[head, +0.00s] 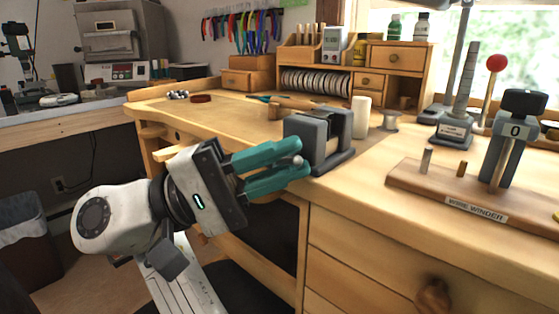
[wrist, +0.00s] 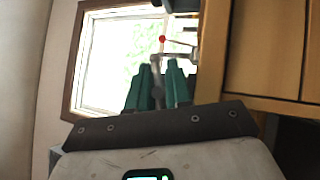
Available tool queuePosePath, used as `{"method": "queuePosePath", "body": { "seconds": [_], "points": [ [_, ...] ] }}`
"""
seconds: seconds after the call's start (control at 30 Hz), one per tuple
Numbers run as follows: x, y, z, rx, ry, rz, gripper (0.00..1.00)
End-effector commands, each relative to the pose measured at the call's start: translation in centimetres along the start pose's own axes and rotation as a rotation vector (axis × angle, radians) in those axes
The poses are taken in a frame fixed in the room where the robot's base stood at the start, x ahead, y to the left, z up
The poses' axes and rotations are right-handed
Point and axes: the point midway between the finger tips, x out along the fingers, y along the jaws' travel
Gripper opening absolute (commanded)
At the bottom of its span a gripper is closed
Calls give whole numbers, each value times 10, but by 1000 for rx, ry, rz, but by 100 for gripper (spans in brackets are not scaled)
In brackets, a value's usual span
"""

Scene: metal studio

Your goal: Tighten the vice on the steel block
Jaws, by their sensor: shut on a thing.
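The grey vice (head: 322,143) stands at the front edge of the wooden bench, with its screw side toward my gripper. My gripper (head: 299,162) has teal fingers and is shut on the vice handle (head: 297,160), whose small grey ball end shows between the fingertips. In the wrist view the handle (wrist: 157,88) shows as a thin grey bar between the two fingers (wrist: 160,78). I cannot make out the steel block clearly; the vice's near jaw hides most of the gap between the jaws.
The wire winder (head: 475,200) stands on the bench at right. A white cylinder (head: 361,116) and a spool (head: 390,121) stand behind the vice. A ring mandrel stand (head: 455,130) is beyond. Drawers (head: 370,250) lie below the bench top.

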Motion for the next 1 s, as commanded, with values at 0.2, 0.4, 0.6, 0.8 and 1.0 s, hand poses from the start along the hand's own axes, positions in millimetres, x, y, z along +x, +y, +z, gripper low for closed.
{"method": "queuePosePath", "body": {
  "seconds": [0.2, 0.4, 0.6, 0.8, 1.0],
  "points": [
    [-3, -1, 2, 2, 0, 2, 0],
    [-2, 0, 1, 1, 0, 2, 32],
    [-1, 0, 1, 0, 0, 1, 38],
    [-6, 0, 0, 0, 1, 1, 38],
    [-40, -3, 0, 0, 4, 3, 38]
  ]
}}
